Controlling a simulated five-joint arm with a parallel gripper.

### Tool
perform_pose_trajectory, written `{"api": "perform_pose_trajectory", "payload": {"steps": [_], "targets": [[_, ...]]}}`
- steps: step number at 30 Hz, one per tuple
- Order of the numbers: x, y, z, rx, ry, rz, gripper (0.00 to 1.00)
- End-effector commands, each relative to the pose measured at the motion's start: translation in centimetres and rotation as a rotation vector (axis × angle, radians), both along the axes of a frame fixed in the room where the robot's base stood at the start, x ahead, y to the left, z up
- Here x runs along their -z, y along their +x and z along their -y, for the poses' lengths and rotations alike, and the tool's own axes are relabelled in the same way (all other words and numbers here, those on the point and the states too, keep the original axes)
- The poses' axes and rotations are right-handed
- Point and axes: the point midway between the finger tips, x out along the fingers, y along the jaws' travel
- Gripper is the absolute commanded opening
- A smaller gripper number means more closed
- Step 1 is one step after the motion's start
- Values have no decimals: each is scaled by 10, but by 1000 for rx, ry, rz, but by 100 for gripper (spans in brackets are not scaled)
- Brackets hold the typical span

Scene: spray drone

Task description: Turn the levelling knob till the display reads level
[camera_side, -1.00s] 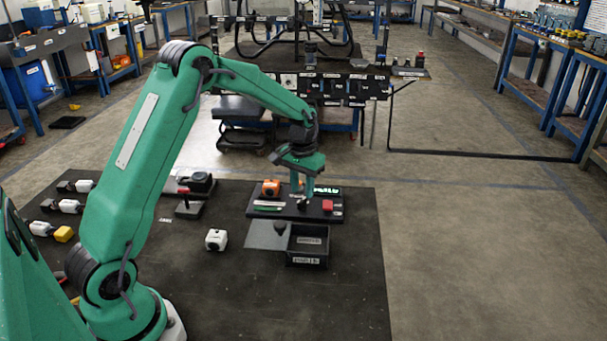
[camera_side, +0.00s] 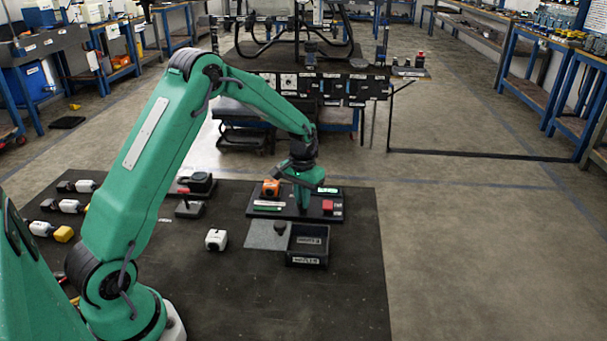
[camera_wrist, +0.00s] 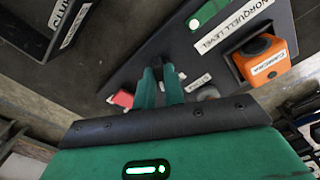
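A dark panel (camera_side: 259,214) lies on the black mat, carrying an orange unit (camera_side: 270,188), a small lit green display (camera_side: 328,190), a green strip (camera_side: 267,208) and a red block (camera_side: 328,206). The display's text is too small to read. My gripper (camera_side: 303,207) points down at the middle of the panel. In the wrist view its two green fingers (camera_wrist: 161,72) are close together with a narrow gap. Whether they hold a knob is hidden.
A black open bin (camera_side: 307,245) stands just in front of the panel, beside a grey plate (camera_side: 266,235). A white cube (camera_side: 216,240) sits to the left. Dark devices (camera_side: 199,182) and several white-and-black parts (camera_side: 66,206) lie farther left. The mat's front is clear.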

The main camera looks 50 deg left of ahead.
Motion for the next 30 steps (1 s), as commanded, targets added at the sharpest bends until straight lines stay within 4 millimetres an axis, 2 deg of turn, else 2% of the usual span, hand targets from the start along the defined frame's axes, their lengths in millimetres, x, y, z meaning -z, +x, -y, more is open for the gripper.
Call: {"api": "perform_pose_trajectory", "payload": {"steps": [7, 24, 30], "targets": [[0, 0, 0, 51, 0, 0, 0], [-1, 0, 0, 433, 0, 0, 0], [-1, 0, 0, 488, 0, 0, 0]]}}
